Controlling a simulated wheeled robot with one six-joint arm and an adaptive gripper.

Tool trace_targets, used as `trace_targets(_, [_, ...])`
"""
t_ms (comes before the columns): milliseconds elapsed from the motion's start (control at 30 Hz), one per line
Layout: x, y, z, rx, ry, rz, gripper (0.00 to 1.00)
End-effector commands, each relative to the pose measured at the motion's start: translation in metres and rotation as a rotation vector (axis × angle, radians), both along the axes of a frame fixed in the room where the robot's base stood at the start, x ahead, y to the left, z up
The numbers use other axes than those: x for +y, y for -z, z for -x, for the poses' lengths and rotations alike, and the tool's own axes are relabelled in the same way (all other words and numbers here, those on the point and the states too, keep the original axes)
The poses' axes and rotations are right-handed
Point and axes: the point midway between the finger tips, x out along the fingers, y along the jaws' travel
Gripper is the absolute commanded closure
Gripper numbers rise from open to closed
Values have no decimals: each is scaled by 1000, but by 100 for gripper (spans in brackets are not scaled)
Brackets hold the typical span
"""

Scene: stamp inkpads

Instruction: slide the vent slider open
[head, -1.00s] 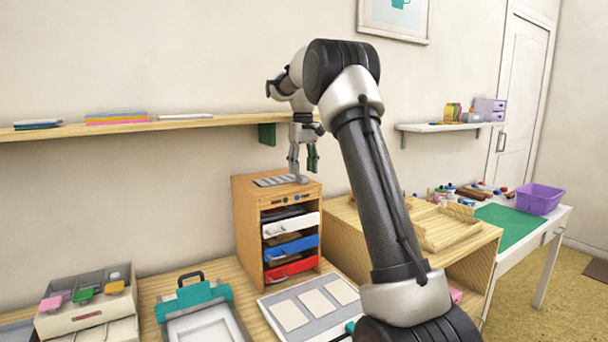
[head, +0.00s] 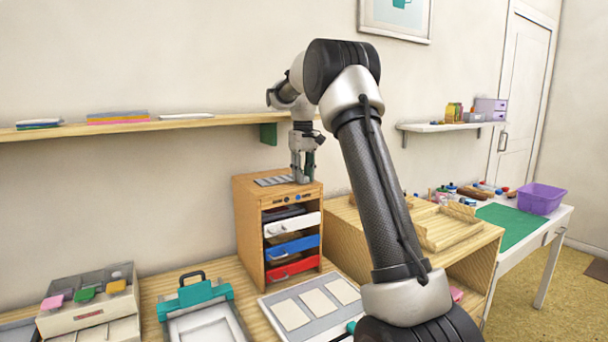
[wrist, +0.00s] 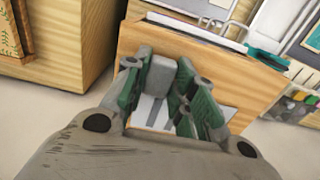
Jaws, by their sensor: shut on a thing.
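The vent slider's grey slatted plate (head: 272,181) lies on top of the wooden drawer cabinet (head: 248,220). My gripper (head: 302,178) points down at the right part of that top. Its green-and-grey fingers are shut on the slider's small grey knob (wrist: 160,76), which shows between them in the wrist view. In the head view the fingers hide the knob. Part of the pale slatted plate (wrist: 146,112) shows beneath the fingers in the wrist view. The far right end of the vent is hidden by my gripper.
The cabinet front has white, blue and red drawers (head: 291,246). A wall shelf (head: 150,124) runs behind and above the cabinet. A wooden stand (head: 455,245) is to the right. A tray of pale squares (head: 310,306) and a teal-clamped frame (head: 200,315) lie in front.

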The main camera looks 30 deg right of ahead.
Motion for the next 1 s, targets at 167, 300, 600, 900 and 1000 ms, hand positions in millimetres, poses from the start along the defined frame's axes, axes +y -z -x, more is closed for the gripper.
trace_targets(167, [28,0,0,-1,-4,0,100])
trace_targets(300, [39,0,1,-1,-1,0,100])
trace_targets(600, [38,0,1,-1,0,0,58])
trace_targets(900, [38,0,1,0,0,0,52])
trace_targets(1000, [38,-3,1,-2,0,0,52])
